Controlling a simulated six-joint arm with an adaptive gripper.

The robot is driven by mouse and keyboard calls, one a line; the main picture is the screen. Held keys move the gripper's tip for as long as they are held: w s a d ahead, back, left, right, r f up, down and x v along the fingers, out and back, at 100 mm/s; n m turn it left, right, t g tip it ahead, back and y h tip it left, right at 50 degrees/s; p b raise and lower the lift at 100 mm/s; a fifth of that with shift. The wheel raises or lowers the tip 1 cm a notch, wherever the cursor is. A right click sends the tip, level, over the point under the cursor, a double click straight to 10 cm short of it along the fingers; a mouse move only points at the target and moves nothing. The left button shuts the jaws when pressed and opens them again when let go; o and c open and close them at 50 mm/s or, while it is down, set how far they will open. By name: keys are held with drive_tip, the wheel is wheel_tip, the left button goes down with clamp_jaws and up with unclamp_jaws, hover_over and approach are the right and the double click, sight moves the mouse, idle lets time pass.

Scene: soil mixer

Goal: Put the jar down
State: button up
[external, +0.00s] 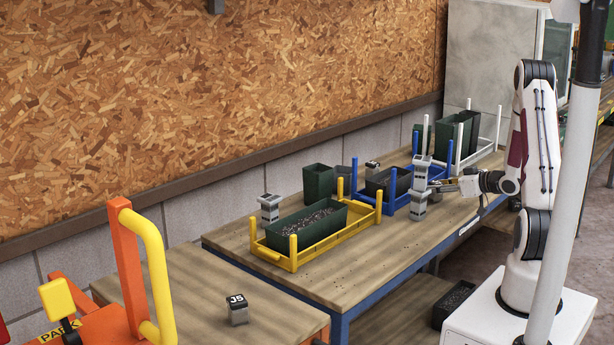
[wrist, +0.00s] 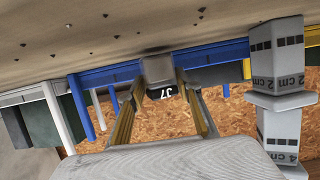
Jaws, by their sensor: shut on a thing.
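In the wrist view, which is upside down, a grey jar (wrist: 157,66) with a black lid marked J7 is between the tips of my gripper (wrist: 162,82). My gripper is shut on it, and the lid faces away from the tabletop. I cannot tell whether its base touches the wood. In the external view my gripper (external: 440,187) is low over the workbench (external: 395,250), beside the blue tray (external: 390,205). A grey stepped column (external: 419,172) stands in front of the fingertips there, and I cannot make out the jar behind it.
The column (wrist: 277,75), marked 2 cm and 4 cm, stands close beside my gripper in the wrist view. A yellow tray (external: 320,240) holds a dark planter of soil. A white rack (external: 483,155) stands farther back. A jar marked J5 (external: 237,309) is on the lower left bench.

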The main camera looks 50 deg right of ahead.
sight(437, 182)
drive_tip(key=shift+r, duration=4.65)
drive_tip(key=shift+r, duration=0.1)
